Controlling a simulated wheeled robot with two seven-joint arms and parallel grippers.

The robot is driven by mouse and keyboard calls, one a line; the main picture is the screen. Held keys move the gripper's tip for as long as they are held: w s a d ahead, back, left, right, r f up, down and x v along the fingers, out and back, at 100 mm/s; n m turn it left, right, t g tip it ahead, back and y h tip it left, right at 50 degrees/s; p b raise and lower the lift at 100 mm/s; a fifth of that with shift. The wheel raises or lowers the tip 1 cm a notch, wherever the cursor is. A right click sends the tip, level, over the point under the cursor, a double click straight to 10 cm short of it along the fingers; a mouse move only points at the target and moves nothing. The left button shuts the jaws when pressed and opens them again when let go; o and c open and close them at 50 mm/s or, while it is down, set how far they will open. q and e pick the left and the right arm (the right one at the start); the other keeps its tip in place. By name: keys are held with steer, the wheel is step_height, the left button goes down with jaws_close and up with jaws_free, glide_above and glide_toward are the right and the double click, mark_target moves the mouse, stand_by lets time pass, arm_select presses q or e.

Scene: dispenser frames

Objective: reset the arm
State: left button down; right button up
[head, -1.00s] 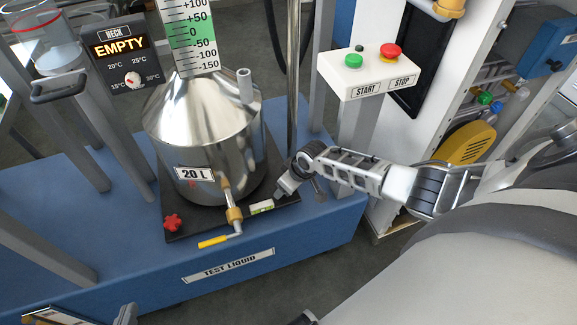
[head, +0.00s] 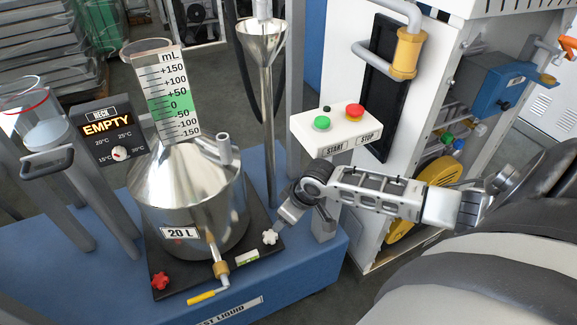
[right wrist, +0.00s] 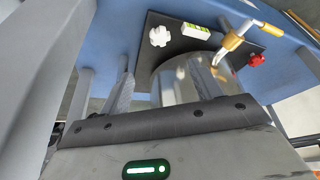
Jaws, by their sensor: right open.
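My right arm comes in from the right in the head view, and its gripper (head: 287,213) points down beside the steel 20 L vessel (head: 190,205). The gripper is open and looks empty. It is close to a white knob (head: 269,237) on the black base plate (head: 180,284), with a small gap between them in the picture. In the right wrist view, the white knob (right wrist: 160,36) lies beyond the fingers, apart from them. My left gripper is out of view.
A START/STOP box (head: 341,131) stands behind my right forearm. A steel funnel (head: 262,42) on a pipe rises behind the vessel. The neck display (head: 108,130) reads EMPTY. A red knob (head: 160,281) and a yellow-handled valve (head: 202,296) sit at the front.

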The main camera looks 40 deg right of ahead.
steer(key=shift+r, duration=0.2)
stand_by(0.4)
steer(key=s+a+f+t+y, duration=0.15)
steer(key=s+a, duration=0.25)
steer(key=a, duration=0.4)
steer(key=s+a+r+t+y, duration=0.1)
steer(key=s+a+y, duration=0.15)
steer(key=a, duration=0.45)
steer(key=s+a+r+m+t+h, duration=0.1)
steer(key=s+a+r+t+h, duration=0.1)
steer(key=s+r+t, duration=0.2)
steer(key=shift+s+a+r, duration=0.4)
steer(key=shift+s+r, duration=0.4)
steer(key=shift+s, duration=0.1)
